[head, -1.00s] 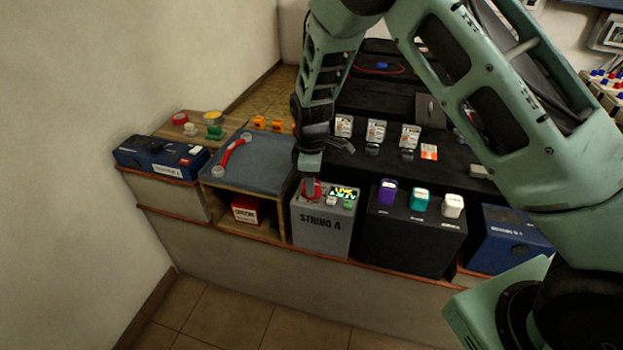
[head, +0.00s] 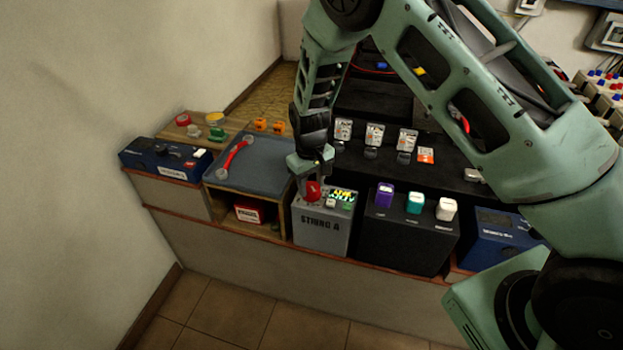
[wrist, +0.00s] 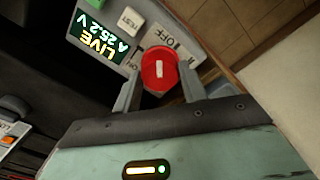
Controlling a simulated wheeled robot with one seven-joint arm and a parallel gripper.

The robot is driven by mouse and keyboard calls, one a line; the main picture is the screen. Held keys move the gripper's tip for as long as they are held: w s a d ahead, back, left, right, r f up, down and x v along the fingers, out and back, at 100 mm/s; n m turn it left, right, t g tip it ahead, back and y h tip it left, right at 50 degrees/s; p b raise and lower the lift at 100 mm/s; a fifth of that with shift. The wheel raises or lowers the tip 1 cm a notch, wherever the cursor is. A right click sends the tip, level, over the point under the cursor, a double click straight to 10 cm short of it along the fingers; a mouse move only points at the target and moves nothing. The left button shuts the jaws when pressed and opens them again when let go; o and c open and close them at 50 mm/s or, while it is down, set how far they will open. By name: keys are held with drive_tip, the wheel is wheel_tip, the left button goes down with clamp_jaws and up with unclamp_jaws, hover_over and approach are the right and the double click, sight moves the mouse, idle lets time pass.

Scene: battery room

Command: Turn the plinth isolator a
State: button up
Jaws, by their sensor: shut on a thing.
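The plinth isolator a is a red rotary knob with a white mark (wrist: 159,69), on top of the grey box marked STRING A (head: 321,234). In the head view the red knob (head: 313,190) shows just below my gripper (head: 312,178). In the wrist view my gripper (wrist: 160,88) has one finger on each side of the knob and is shut on it. OFF lettering shows beside the knob.
A grey tray top with a red-handled tool (head: 236,157) lies left of the box. A black box (head: 408,238) with purple, teal and white handles stands to the right. A blue case (head: 163,161) is at the far left. The tiled floor in front is clear.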

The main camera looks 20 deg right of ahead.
sight(309, 186)
drive_tip(key=m+p, duration=0.1)
drive_tip(key=m, duration=0.3)
drive_tip(key=shift+r+m, duration=0.15)
drive_tip(key=shift+m, duration=0.15)
drive_tip(key=shift+w+m+p, duration=0.1)
drive_tip(key=shift+m+p, duration=0.6)
drive_tip(key=shift+m, duration=1.3)
drive_tip(key=o, duration=1)
drive_tip(key=r, duration=1.7)
drive_tip(key=shift+a+r, duration=0.1)
drive_tip(key=shift+a, duration=0.1)
